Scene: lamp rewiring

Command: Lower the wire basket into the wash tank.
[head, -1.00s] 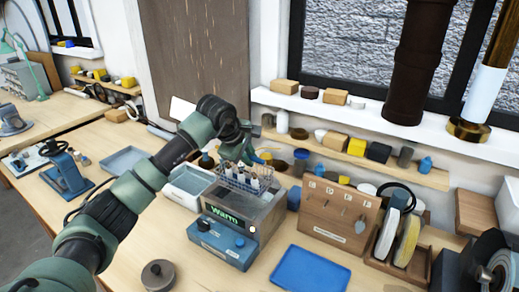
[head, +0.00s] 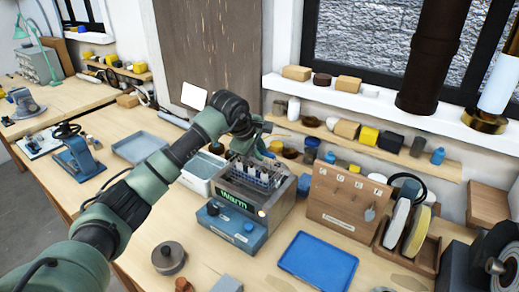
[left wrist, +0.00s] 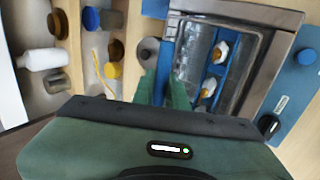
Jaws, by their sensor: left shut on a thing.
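In the left wrist view the green fingers (left wrist: 164,88) close on the blue handle, and part of the basket (left wrist: 214,75) shows inside the tank's metal rim (left wrist: 272,50). My right gripper is not in view.
A blue control box (head: 232,228) stands in front of the tank. A pale tray of liquid (head: 197,182) is to its left, a wooden tool board (head: 345,200) to its right.

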